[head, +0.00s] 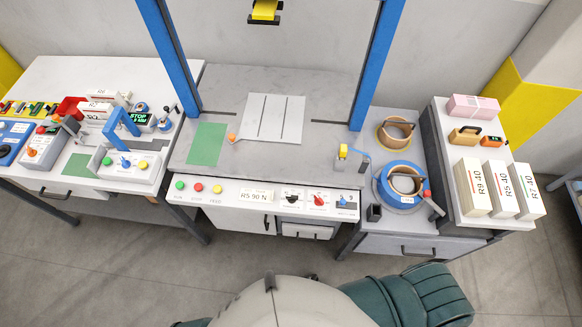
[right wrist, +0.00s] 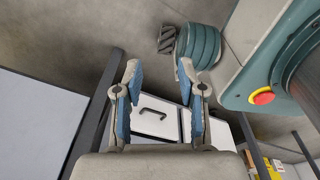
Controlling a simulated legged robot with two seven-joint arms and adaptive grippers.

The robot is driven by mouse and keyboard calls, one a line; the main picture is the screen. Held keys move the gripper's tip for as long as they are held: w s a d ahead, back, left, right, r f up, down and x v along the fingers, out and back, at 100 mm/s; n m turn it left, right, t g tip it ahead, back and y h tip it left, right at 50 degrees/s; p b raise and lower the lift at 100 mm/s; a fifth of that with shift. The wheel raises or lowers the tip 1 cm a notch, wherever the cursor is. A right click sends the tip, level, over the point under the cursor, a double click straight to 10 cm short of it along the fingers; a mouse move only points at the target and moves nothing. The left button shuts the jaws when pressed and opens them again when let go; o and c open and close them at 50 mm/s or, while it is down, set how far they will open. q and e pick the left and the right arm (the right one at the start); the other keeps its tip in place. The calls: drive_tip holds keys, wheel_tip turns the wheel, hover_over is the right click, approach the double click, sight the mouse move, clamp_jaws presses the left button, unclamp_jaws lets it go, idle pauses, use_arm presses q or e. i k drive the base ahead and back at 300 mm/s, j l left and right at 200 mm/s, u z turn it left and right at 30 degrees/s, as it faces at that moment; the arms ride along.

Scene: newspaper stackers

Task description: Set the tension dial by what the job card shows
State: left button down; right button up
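The job card (head: 256,196), a white label reading "R5 90 N", is on the front panel of the middle table. Right of it are a black knob (head: 292,199), a red knob (head: 319,201) and a small blue knob (head: 343,201) on white plates. Their scale marks are too small to read, so I cannot tell which is the tension dial or its setting. My right gripper (right wrist: 160,76) is open and empty in the right wrist view, with white drawer fronts (right wrist: 165,125) beyond it. My left gripper is in neither view.
Green, red and yellow buttons (head: 198,187) sit left of the card. The blue frame (head: 375,65) rises over the middle table (head: 300,170). Strap rolls (head: 397,190) are at right, beside paper stacks (head: 472,188).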

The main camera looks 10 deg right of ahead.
sight(292, 199)
drive_tip(key=k+l, duration=0.15)
drive_tip(key=k, duration=0.4)
drive_tip(key=k+l+z, duration=0.1)
drive_tip(key=k, duration=0.5)
drive_tip(key=k+l, duration=0.2)
drive_tip(key=k, duration=0.35)
